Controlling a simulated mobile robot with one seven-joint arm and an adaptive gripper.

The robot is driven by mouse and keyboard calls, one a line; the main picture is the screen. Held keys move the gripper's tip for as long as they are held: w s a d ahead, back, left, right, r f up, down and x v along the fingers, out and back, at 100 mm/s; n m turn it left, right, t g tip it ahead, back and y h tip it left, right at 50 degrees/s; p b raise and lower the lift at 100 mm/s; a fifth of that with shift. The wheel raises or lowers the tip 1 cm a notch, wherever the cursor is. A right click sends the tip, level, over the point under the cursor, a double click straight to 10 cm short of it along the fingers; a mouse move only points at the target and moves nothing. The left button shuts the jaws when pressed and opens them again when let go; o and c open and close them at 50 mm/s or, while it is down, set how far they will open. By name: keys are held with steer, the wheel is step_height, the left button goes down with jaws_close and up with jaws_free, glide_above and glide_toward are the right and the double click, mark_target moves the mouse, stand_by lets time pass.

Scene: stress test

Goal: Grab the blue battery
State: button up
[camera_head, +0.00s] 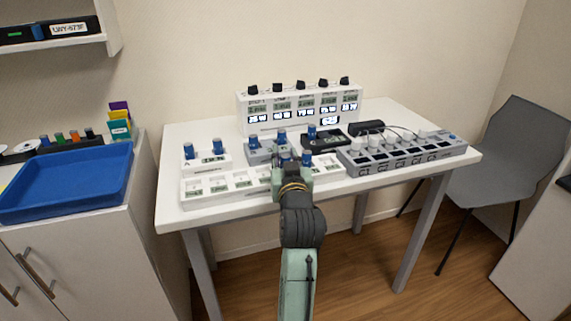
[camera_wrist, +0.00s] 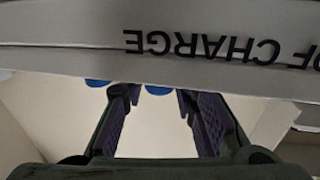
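Several blue cylindrical batteries stand on the white table. Two, including this blue battery (camera_head: 189,151), stand on a small white display unit at the left. Others, including this blue battery (camera_head: 311,131), stand further back in the middle. My gripper (camera_head: 292,165) is over the front middle of the table, at the long white slotted tray (camera_head: 205,193), and hides part of it. In the wrist view my gripper (camera_wrist: 158,92) is open, with purple-padded fingers apart. A blue round end (camera_wrist: 158,90) shows between the fingertips, another (camera_wrist: 97,83) outside the left finger. I cannot tell whether the fingers touch either.
A white panel lettered "OF CHARGE" (camera_wrist: 200,45) spans the top of the wrist view. A white display box (camera_head: 298,108) stands at the back. A grey unit with several white knobs (camera_head: 405,155) is at the right. A blue tray (camera_head: 70,180) is on the left cabinet.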

jaws_close()
steer(key=shift+r, duration=0.1)
